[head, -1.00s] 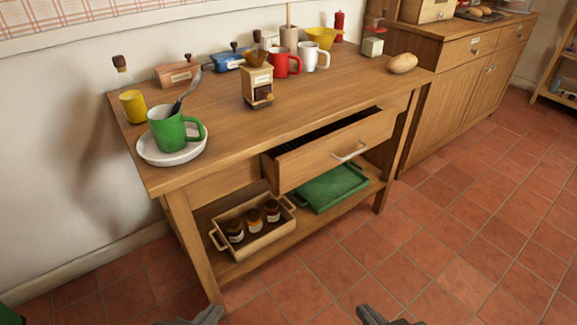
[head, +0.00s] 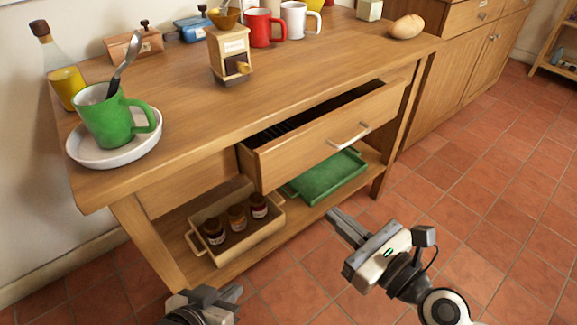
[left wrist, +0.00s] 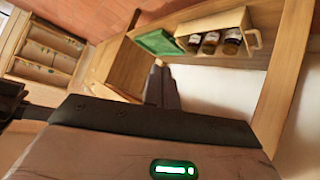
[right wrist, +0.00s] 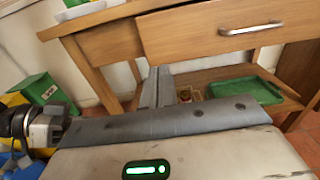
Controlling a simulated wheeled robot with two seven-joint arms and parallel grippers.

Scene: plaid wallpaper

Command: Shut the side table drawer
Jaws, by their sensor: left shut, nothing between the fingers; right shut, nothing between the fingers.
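The side table (head: 180,110) is wooden, with a lower shelf. Its drawer (head: 320,140) stands pulled out, with a dark interior showing and a pale bar handle (head: 350,137) on the front. The drawer front and handle also show in the right wrist view (right wrist: 185,35). My right gripper (head: 334,216) is shut and empty, below and in front of the drawer, apart from it. My left gripper (head: 236,292) is shut and empty, low in front of the table's left part. In the left wrist view its fingers (left wrist: 160,72) point toward the table's underside.
The lower shelf holds a jar crate (head: 240,245) and a green tray (head: 325,178). Floor in front is clear.

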